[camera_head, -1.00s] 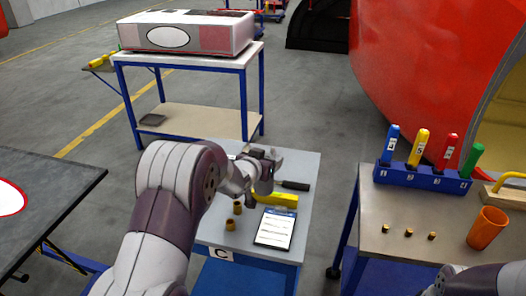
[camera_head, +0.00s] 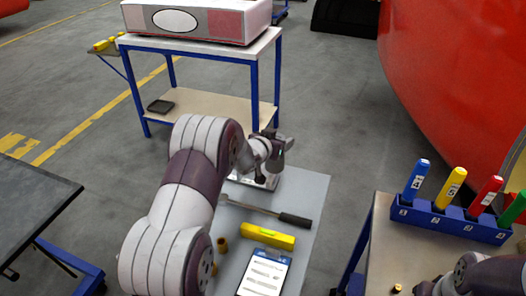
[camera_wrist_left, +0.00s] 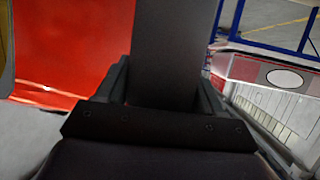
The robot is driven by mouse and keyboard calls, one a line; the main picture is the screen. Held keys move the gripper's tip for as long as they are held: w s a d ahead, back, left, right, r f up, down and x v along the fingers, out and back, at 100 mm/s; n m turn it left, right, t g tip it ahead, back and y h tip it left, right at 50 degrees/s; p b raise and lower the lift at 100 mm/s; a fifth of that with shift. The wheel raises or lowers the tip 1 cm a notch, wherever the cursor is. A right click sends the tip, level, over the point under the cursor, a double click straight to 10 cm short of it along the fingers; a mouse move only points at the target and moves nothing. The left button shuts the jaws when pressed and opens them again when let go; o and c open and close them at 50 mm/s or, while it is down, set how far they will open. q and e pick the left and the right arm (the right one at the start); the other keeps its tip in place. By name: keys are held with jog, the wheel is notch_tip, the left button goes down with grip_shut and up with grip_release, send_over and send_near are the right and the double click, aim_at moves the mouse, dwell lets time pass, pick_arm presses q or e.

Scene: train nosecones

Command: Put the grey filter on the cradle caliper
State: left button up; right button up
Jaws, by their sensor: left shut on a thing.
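My left gripper (camera_head: 272,165) is above the far end of the small grey-topped table. In the left wrist view it is shut on a dark grey slab (camera_wrist_left: 176,50), which may be the grey filter. The slab stands up between the two fingers, and its far end runs out of the picture. A pale metallic piece (camera_head: 262,179) shows just below the gripper; I cannot tell what it is. I cannot make out the cradle caliper for sure in either view. My right arm shows at the lower right, with its gripper out of view.
The small table (camera_head: 313,190) carries a hammer (camera_head: 270,212), a yellow level (camera_head: 267,236), a clipboard (camera_head: 264,275) and brass-coloured pieces (camera_head: 222,245). A white-and-red box (camera_head: 195,20) stands on the back table. A blue rack (camera_head: 450,221) of coloured markers is right. Grey floor separates the tables.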

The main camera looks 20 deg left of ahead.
pick_arm(q)
jog(key=w+a+f+p, duration=0.2)
jog(key=a+f, duration=0.4)
jog(key=f, duration=0.3)
jog(key=shift+w+a, duration=0.25)
jog(key=shift+w, duration=0.4)
jog(key=o, duration=1.1)
jog(key=shift+o, duration=0.5)
pick_arm(e)
jog(key=shift+w+r, duration=0.25)
jog(key=shift+r, duration=1)
